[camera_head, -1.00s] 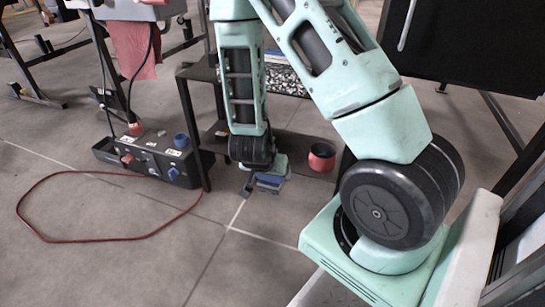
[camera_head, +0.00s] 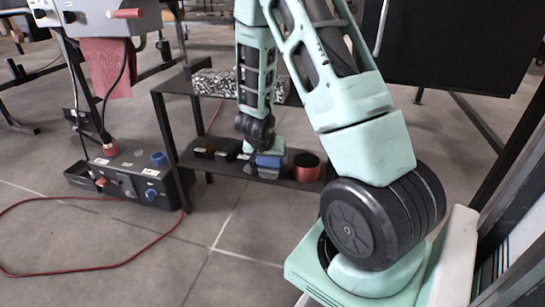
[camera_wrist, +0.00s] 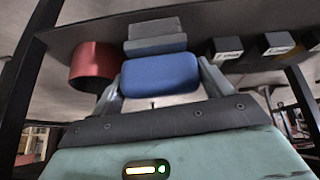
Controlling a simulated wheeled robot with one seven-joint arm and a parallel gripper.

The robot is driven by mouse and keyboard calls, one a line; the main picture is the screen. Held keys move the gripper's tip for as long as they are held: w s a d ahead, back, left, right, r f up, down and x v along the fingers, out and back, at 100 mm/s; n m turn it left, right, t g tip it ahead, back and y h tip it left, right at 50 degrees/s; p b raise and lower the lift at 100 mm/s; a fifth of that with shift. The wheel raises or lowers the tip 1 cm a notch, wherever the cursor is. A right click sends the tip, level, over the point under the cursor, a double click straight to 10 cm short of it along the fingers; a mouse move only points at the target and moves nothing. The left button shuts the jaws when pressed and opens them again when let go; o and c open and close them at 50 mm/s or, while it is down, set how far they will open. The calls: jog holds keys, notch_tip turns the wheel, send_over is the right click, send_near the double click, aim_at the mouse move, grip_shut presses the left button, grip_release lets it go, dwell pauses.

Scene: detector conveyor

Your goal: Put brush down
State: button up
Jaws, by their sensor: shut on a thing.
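My gripper (camera_head: 267,163) is shut on the brush, which has a blue body (camera_wrist: 160,75) and a grey part (camera_wrist: 156,38) beyond it. The brush also shows in the head view (camera_head: 268,172), partly hidden by my gripper. It is at the front edge of the lower shelf (camera_head: 232,166) of a dark metal stand. I cannot tell whether the brush touches the shelf.
A red cup (camera_head: 306,167) stands on the shelf just right of the brush. Small dark blocks (camera_head: 228,149) stand on its left part. The upper shelf holds a speckled slab (camera_head: 214,83). A control box (camera_head: 135,178) with a red cable is on the floor at left.

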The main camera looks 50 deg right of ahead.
jog(key=d, duration=0.1)
jog(key=w+d+b, duration=0.1)
jog(key=d+f+b, duration=0.1)
jog(key=shift+w+d+f, duration=0.1)
jog(key=shift+w+d, duration=0.15)
jog(key=shift+d, duration=0.1)
jog(key=shift+f, duration=0.15)
jog(key=shift+f, duration=0.1)
jog(key=o, duration=0.8)
jog(key=shift+c, duration=0.2)
